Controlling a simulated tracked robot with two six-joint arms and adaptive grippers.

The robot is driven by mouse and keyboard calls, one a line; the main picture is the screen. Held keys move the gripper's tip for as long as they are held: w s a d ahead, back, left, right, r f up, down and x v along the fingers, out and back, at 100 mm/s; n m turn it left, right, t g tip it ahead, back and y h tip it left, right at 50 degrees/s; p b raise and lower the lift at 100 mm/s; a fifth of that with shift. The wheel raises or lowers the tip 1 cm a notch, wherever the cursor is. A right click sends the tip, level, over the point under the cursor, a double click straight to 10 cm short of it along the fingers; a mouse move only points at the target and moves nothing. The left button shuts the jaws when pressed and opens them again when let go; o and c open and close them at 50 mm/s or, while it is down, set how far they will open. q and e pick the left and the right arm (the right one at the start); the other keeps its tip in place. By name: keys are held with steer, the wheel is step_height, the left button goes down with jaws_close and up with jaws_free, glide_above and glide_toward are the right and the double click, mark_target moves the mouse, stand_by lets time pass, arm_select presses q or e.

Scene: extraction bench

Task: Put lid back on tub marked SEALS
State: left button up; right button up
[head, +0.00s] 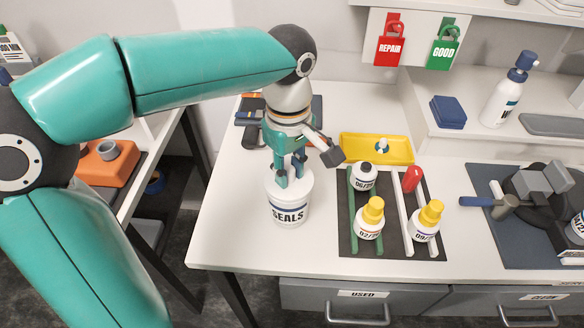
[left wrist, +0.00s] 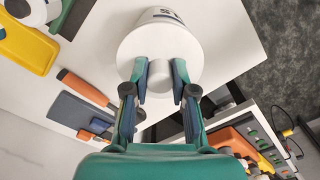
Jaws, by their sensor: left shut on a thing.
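The white tub marked SEALS (head: 289,208) stands upright near the bench's front left edge. It also shows at the top of the left wrist view (left wrist: 165,14). Its round white lid (left wrist: 160,42) has a knob in the middle. My left gripper (head: 290,178) points down over the tub. In the left wrist view its fingers (left wrist: 161,78) are shut on the lid's knob, one on each side. The lid covers the tub's mouth; I cannot tell whether it is fully seated or slightly above the rim.
A dark rack (head: 392,250) with several small bottles stands right of the tub. A yellow tray (head: 376,148) lies behind it. A dark mat (head: 500,247) with a hammer (head: 490,203) is at the right. Bare bench surrounds the tub's front and left.

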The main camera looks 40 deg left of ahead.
arm_select(q)
steer(key=shift+f, duration=0.2)
stand_by(0.6)
steer(key=o, duration=1)
steer(key=shift+r, duration=0.15)
steer(key=shift+s+r+p, duration=0.1)
steer(key=shift+r+p, duration=2.95)
steer(key=shift+r, duration=0.35)
